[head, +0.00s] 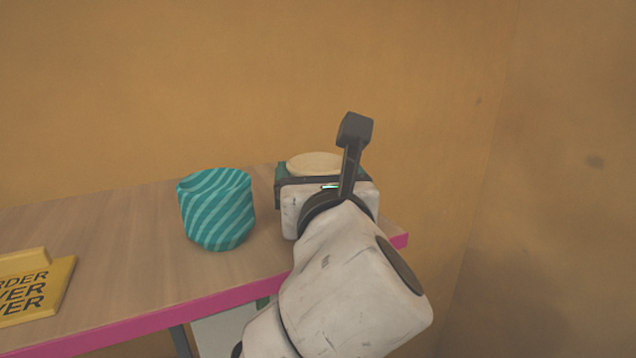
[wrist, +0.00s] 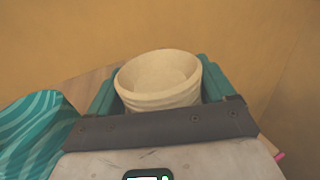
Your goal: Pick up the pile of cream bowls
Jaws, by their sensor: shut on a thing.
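The pile of cream bowls (wrist: 158,84) stands between the green fingers of my gripper (wrist: 160,90) in the wrist view, one finger on each side. Its round rim faces up and the inside of the top bowl looks empty. In the head view only the top of the pile (head: 314,163) shows above my gripper (head: 312,178), at the right end of the table. My gripper is shut on the pile. My wrist hides the lower part of the pile, so I cannot tell whether it touches the table.
A teal striped pot (head: 217,210) stands just left of my gripper, also at the left edge of the wrist view (wrist: 40,135). A yellow sign (head: 35,285) lies at the far left of the wooden table (head: 130,235). The table has a pink front edge. Walls are behind and right.

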